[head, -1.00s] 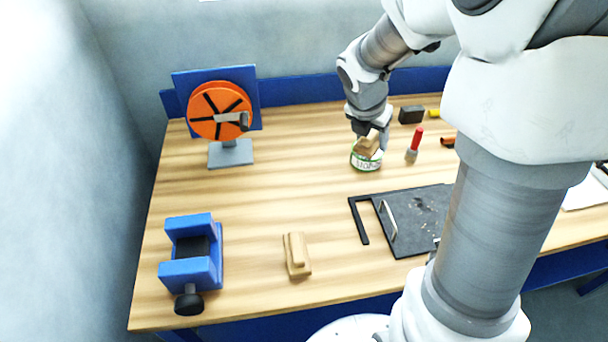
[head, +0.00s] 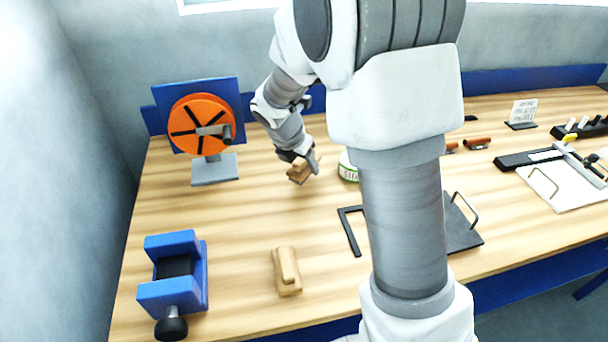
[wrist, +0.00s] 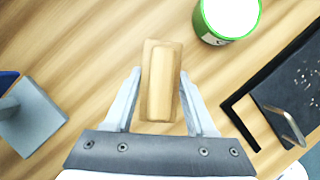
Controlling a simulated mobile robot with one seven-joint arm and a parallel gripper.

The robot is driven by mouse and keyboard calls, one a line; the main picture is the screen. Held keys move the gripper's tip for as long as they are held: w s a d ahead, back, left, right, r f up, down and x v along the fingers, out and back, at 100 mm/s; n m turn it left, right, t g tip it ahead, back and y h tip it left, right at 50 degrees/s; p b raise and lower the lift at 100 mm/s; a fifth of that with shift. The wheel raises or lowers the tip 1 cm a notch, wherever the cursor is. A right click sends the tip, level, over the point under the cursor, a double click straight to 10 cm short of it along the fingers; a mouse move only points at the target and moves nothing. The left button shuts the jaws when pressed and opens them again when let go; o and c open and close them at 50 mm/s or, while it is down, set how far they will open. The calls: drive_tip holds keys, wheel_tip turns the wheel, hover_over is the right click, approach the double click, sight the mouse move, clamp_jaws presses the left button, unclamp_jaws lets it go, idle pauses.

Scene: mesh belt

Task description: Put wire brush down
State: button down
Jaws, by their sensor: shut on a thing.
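The wire brush, a pale wooden block with a raised grip, is in my gripper (head: 307,162). In the head view the brush (head: 298,173) is low over the table, left of the green and white tin (head: 347,167). I cannot tell whether it touches the wood. In the wrist view the brush (wrist: 161,60) lies lengthwise between the two fingers of my gripper (wrist: 160,78), which are shut on its sides. Its underside and any bristles are hidden. The wooden table (head: 225,225) below it is bare.
A similar wooden block (head: 287,271) lies near the front. A blue vise (head: 172,275) stands front left, an orange wheel on a stand (head: 200,125) back left. A black square (head: 350,230) and dark plate (head: 462,232) lie to the right. The table between them is clear.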

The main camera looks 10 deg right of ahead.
sight(304, 174)
drive_tip(key=shift+f+b, duration=0.3)
drive_tip(key=shift+f, duration=1.3)
drive_tip(key=shift+f, duration=0.1)
drive_tip(key=shift+f, duration=0.15)
drive_tip(key=shift+c, duration=1.2)
unclamp_jaws()
